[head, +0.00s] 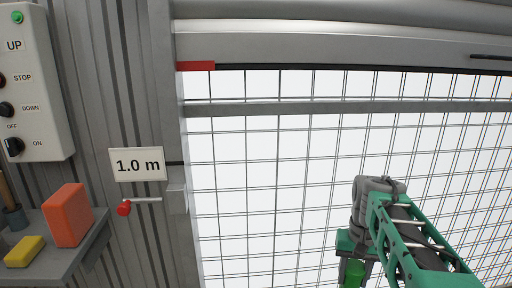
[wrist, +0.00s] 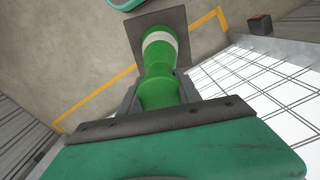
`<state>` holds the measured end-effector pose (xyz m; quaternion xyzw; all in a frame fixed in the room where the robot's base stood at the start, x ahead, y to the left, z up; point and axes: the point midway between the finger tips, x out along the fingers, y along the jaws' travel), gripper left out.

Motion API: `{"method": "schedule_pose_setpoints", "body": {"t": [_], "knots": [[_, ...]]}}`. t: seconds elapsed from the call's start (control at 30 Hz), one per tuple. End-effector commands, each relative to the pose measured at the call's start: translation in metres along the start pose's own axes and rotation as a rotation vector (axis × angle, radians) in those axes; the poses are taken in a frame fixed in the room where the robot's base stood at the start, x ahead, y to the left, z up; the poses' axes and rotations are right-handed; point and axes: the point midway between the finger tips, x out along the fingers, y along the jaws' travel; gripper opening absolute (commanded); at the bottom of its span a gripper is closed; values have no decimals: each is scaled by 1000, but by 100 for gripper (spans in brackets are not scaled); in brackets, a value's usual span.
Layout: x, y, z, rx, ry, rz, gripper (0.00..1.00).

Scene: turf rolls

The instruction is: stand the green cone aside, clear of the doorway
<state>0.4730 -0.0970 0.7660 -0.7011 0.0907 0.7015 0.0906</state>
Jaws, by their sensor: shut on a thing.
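The green cone (wrist: 158,62) has a white band and a flat, dark square base (wrist: 120,32). In the wrist view my gripper (wrist: 161,92) is shut on the cone's narrow upper part, one finger on each side, and the base points away from me. I cannot tell whether the base touches the floor. In the head view my gripper (head: 352,262) is low at the right, with a bit of the green cone (head: 354,275) at the bottom edge. Behind my arm is the mesh shutter of the doorway (head: 270,170).
A yellow line (wrist: 95,98) crosses the concrete floor (wrist: 60,60) beside the shutter. A small dark box (wrist: 260,24) stands at upper right, and a teal thing (wrist: 125,4) is cut off above. At left are a control box (head: 35,90), a red-knobbed lever (head: 124,208) and a shelf (head: 75,250).

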Motion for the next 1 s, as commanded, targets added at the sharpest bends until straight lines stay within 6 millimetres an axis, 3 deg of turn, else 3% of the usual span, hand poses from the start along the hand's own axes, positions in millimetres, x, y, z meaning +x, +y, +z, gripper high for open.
{"method": "schedule_pose_setpoints", "body": {"t": [0.2,0.4,0.73,1.0], "knots": [[-27,-41,11,-111,9,-1,0],[-44,-69,24,-188,9,-1,0],[-59,-93,38,-262,7,-1,0],[-70,-91,38,-257,7,-1,0]]}}
